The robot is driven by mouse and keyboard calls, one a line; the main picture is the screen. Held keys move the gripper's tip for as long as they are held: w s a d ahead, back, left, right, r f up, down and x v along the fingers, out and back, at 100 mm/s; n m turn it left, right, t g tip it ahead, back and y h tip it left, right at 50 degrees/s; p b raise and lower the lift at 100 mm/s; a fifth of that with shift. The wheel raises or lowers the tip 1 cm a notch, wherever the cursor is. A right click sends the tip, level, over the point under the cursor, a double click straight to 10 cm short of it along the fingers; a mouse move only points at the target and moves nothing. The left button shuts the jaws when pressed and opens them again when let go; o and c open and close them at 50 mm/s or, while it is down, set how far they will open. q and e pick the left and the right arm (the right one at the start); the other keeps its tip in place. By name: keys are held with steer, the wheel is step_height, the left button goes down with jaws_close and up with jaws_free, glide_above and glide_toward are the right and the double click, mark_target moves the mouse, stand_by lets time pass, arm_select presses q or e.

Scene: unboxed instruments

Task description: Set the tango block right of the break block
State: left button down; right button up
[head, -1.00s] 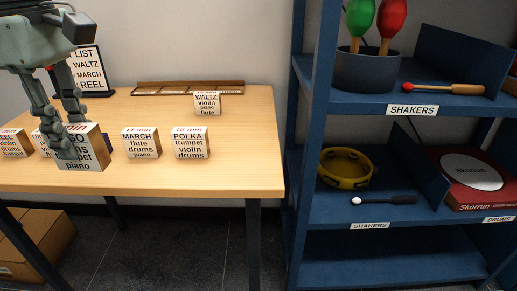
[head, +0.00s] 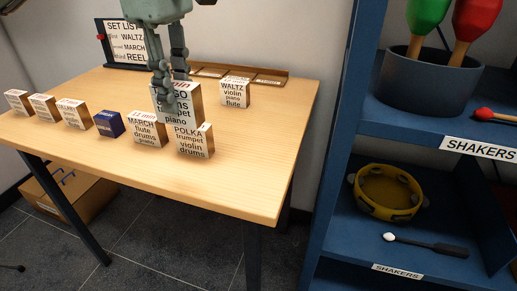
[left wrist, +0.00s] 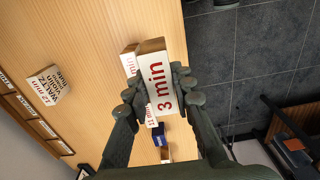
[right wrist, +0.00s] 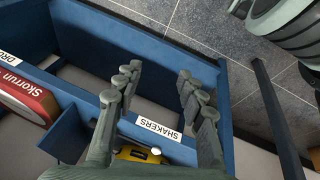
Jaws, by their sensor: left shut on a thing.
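My left gripper (head: 170,103) is shut on the tango block (head: 188,118), a white-faced block with wooden sides; its title is partly covered by the fingers. It appears upright, between and partly overlapping the march and polka blocks in the head view. In the left wrist view, its red "3 min" top (left wrist: 160,85) shows between the fingers. A small dark blue block (head: 110,124), seemingly the break block, stands on the table left of the march block (head: 147,130); its lettering is unreadable. My right gripper (right wrist: 157,82) is open and empty before the shelves.
The polka block (head: 194,141) stands right of the march block, near the front edge. Several white blocks (head: 43,107) line the left. The waltz block (head: 235,92) stands before a wooden rack (head: 270,77) at the back. A blue shelf (head: 340,150) stands right of the table.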

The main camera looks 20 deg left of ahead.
arm_select(q)
steer(key=shift+w+d+f, duration=0.2)
steer(key=shift+d+f, duration=0.15)
steer(key=shift+d, duration=0.1)
steer(key=shift+w+d+f, duration=0.2)
steer(key=shift+d+f, duration=0.1)
steer(key=shift+d, duration=0.15)
steer(key=w+d+f, duration=0.1)
steer(key=d, duration=0.1)
steer(key=w+d+f, duration=0.2)
steer(key=d, duration=0.1)
steer(key=w+d+f, duration=0.1)
steer(key=d+f, duration=0.1)
steer(key=shift+w+d+f, duration=0.15)
steer(key=shift+d+f, duration=0.1)
steer(key=shift+d, duration=0.05)
step_height(320, 180, down, 4)
steer(key=shift+r, duration=0.1)
arm_select(e)
steer(key=shift+f, duration=0.35)
steer(key=shift+w+a, duration=0.2)
arm_select(q)
steer(key=c, duration=1.3)
jaws_free()
arm_select(e)
steer(key=shift+w+a+r, duration=0.2)
steer(key=shift+w+a, duration=0.1)
steer(key=shift+w, duration=0.05)
steer(key=shift+s+d, duration=0.1)
